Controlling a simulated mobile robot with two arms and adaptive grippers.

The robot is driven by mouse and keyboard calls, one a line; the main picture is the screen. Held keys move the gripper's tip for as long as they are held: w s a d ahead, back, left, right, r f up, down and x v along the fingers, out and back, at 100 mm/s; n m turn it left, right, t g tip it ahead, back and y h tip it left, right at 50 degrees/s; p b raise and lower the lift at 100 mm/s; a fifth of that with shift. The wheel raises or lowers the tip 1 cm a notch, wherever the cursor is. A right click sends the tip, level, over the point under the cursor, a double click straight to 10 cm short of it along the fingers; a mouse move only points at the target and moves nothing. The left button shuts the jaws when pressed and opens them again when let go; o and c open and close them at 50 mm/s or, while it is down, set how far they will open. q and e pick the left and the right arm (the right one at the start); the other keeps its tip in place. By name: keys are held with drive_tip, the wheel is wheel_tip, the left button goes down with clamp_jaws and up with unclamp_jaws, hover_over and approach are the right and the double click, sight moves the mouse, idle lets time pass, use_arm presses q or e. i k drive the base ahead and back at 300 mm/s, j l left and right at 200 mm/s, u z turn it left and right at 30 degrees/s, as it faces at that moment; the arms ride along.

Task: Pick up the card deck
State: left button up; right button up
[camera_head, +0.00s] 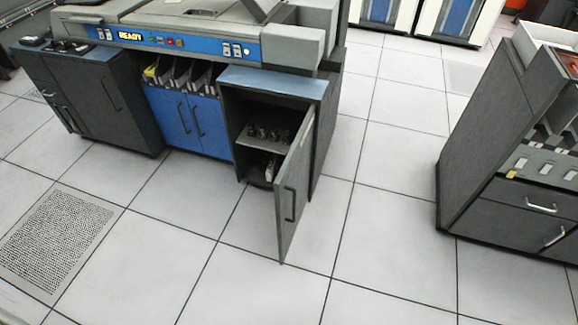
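I cannot make out a card deck for certain in the head view. A grey and blue card machine (180,42) with a lit READY sign stands at the upper left. Under its top is a row of slanted slots (180,74), with a small yellow item (151,72) at the left end. Below its right end, a dark cabinet (231,118) has its door (294,190) swung open. Small dark items (268,133) sit on its shelf, and pale items lie lower down, too small to name. Neither of my grippers is in view.
A grey cabinet (480,150) with drawers stands at the right, with a white open box (535,38) on top. White and blue cabinets (460,18) stand at the back. The tiled floor (385,190) between is clear. A perforated floor tile (55,240) lies at the lower left.

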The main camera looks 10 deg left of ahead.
sight(273, 164)
drive_tip(key=i+j+z, duration=0.1)
drive_tip(key=j+z, duration=0.5)
drive_tip(key=z, duration=0.2)
drive_tip(key=j+z, duration=0.8)
drive_tip(key=i+l, duration=0.05)
drive_tip(key=l, duration=0.05)
